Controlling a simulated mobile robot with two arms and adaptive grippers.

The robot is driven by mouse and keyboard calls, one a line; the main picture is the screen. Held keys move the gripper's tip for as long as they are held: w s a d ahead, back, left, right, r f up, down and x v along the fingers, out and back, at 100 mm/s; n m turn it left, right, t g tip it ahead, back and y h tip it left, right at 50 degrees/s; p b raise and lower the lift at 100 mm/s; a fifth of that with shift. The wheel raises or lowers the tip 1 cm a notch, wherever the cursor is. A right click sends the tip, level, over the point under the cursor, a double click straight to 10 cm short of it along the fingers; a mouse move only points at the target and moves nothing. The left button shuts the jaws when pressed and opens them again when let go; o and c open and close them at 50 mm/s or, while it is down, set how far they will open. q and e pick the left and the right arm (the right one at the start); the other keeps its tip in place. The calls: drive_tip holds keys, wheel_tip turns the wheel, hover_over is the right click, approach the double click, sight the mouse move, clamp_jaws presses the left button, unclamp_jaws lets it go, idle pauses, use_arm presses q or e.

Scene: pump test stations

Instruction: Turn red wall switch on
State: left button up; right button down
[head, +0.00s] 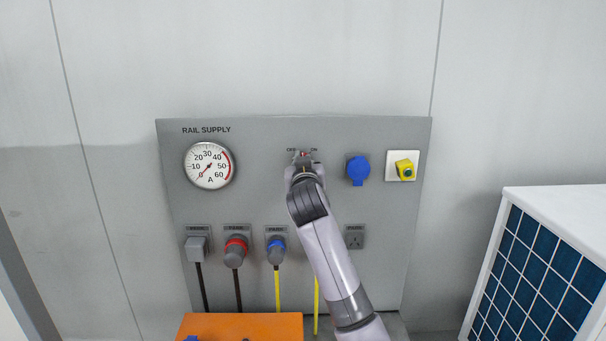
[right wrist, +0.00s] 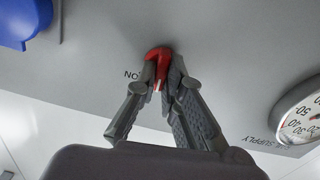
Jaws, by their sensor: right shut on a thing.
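The red wall switch (right wrist: 158,56) is a red handle on the grey panel (head: 260,195) labelled RAIL SUPPLY. In the right wrist view the fingers of my right gripper (right wrist: 160,84) are closed around the red handle. The ON label, upside down there, is partly covered by a finger. The exact angle of the handle is hard to tell. My left gripper is not in view.
A dial gauge (head: 209,166) is left of the switch. Several plugs and cables line the panel's lower part. An orange box (head: 240,325) and a white-topped unit (head: 560,200) stand in front.

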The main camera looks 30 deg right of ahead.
drive_tip(key=shift+d+f+m+b, duration=0.1)
drive_tip(key=shift+m+b, duration=0.8)
drive_tip(key=shift+m, duration=1.65)
drive_tip(key=shift+f+m+b, duration=0.1)
drive_tip(key=shift+m+b, duration=0.8)
drive_tip(key=shift+m, duration=1.65)
drive_tip(key=c, duration=1.7)
unclamp_jaws()
drive_tip(key=shift+s+r, duration=0.1)
drive_tip(key=shift+r, duration=0.05)
